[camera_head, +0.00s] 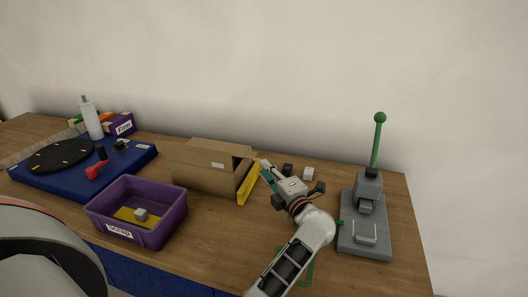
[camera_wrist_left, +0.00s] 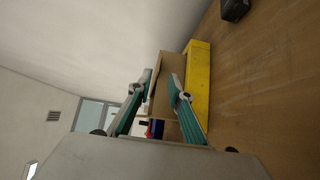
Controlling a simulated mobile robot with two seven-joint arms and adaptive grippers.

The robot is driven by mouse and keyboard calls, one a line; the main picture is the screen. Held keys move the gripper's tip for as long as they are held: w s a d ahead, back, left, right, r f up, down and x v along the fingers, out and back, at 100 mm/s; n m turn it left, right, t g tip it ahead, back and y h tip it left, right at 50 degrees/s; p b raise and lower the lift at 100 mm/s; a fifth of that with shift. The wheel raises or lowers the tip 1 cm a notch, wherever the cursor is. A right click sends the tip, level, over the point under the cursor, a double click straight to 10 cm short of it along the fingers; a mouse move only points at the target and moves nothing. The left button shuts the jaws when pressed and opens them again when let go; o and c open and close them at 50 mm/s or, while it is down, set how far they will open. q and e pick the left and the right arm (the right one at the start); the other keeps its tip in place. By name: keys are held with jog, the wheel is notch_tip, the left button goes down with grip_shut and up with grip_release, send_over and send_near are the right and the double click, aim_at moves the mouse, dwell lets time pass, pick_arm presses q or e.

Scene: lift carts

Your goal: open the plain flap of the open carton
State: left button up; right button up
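The open carton (camera_head: 205,178) is a brown box lying on the wooden table, with its open end facing right. A yellow flap (camera_head: 248,184) stands out from that end. In the left wrist view the carton (camera_wrist_left: 168,68) appears ahead of the fingers, with the yellow flap (camera_wrist_left: 197,85) on its right. A plain brown edge, which may be the plain flap, shows between the fingers; whether they touch it I cannot tell. My left gripper (camera_head: 266,170) is just right of the carton's open end, its teal fingers (camera_wrist_left: 160,77) apart. My right gripper is not in view.
A purple bin (camera_head: 170,222) holding a small grey block stands left in front of the carton. A grey lever press (camera_head: 368,215) with a green handle stands right. Small dark and white blocks (camera_head: 308,173) lie behind my gripper. A blue board (camera_head: 130,160) lies far left.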

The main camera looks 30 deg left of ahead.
pick_arm(q)
jog(key=x, duration=0.7)
jog(key=shift+a, duration=0.4)
jog(key=shift+r, duration=0.1)
grip_shut()
